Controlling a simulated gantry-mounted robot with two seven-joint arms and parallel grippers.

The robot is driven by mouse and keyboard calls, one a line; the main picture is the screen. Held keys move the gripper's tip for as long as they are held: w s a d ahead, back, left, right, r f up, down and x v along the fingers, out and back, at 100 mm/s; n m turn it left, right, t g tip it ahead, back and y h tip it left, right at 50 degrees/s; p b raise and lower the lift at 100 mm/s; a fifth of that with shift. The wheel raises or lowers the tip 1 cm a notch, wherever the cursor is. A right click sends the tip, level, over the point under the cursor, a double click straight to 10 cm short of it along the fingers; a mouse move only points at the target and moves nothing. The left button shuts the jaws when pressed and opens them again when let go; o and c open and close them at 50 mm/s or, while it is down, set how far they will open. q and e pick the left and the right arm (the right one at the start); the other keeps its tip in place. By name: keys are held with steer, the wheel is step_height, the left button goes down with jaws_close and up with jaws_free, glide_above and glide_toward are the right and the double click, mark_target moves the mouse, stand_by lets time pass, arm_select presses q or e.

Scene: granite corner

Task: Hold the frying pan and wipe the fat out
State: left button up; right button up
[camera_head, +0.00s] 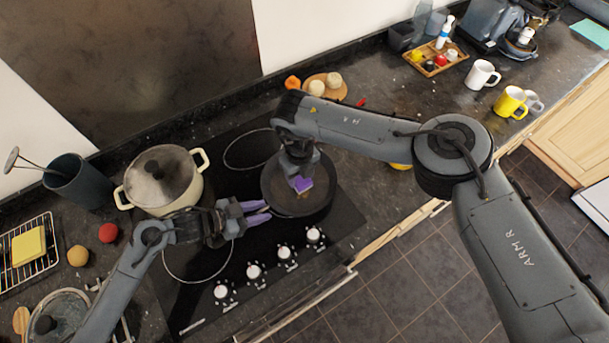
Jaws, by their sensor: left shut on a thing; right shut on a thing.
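The dark round frying pan (312,208) sits on the right part of the black hob. My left gripper (263,211) comes in from the left with its purple fingers at the pan's left edge. It is shut on the pan's handle, which is mostly hidden between the fingers. My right gripper (301,184) reaches down from above into the pan. It is shut on a small pale pad, mostly covered by the purple fingers, low over the pan's floor. I cannot make out fat in the pan at this size.
A cream lidded pot (180,190) stands on the hob behind my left arm. Control knobs (254,271) line the hob's front. A wooden board (335,92) with round items lies behind the pan. Mugs (482,75) stand at the right. A yellow sponge (28,246) rests on a rack.

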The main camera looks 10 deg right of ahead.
steer(key=shift+w+a, duration=0.6)
steer(key=shift+w, duration=0.1)
steer(key=shift+s+d+f, duration=0.2)
steer(key=shift+s+d, duration=1.1)
steer(key=shift+s, duration=0.2)
steer(key=shift+s+a, duration=0.2)
steer(key=shift+a, duration=0.1)
steer(key=shift+w+a+r, duration=0.1)
steer(key=shift+w+a, duration=0.35)
steer(key=shift+w, duration=0.2)
steer(key=shift+w+a, duration=0.35)
steer(key=shift+w, duration=0.05)
steer(key=shift+w+a, duration=0.4)
steer(key=shift+w, duration=0.05)
steer(key=shift+s+d, duration=1.15)
steer(key=shift+s, duration=0.15)
steer(key=shift+s+d+r, duration=0.1)
steer(key=shift+s+r, duration=0.05)
steer(key=shift+r, duration=3.75)
